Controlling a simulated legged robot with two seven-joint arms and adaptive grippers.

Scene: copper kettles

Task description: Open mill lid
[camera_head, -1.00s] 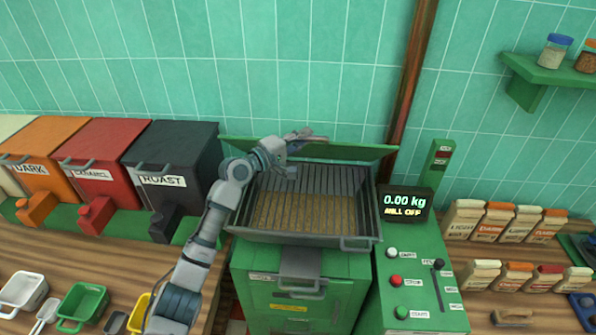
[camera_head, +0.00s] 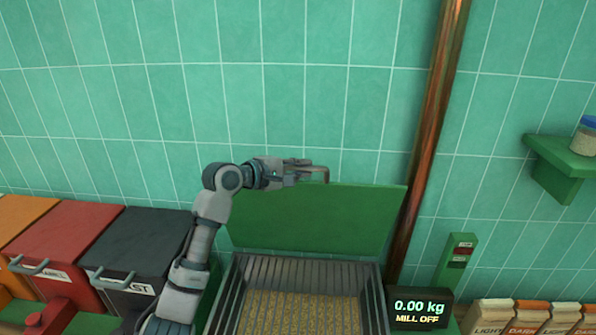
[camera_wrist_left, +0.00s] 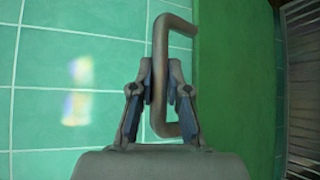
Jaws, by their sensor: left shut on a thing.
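The green mill lid (camera_head: 318,219) stands raised and upright at the back of the mill, in front of the tiled wall. The open mill hopper (camera_head: 300,300) below it holds a layer of pale grain. My left gripper (camera_head: 309,172) is at the lid's upper edge. In the left wrist view, my left gripper (camera_wrist_left: 160,88) is shut on the grey lid handle (camera_wrist_left: 158,48), with the green lid (camera_wrist_left: 222,90) just to the right. Part of the handle is hidden between the fingers. My right gripper is not in view.
The mill display (camera_head: 420,307) reads 0.00 kg, MILL OFF. A copper pipe (camera_head: 430,130) runs up the wall right of the lid. Dark and red bins (camera_head: 140,250) stand at left. A green shelf (camera_head: 565,160) with a jar is at right.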

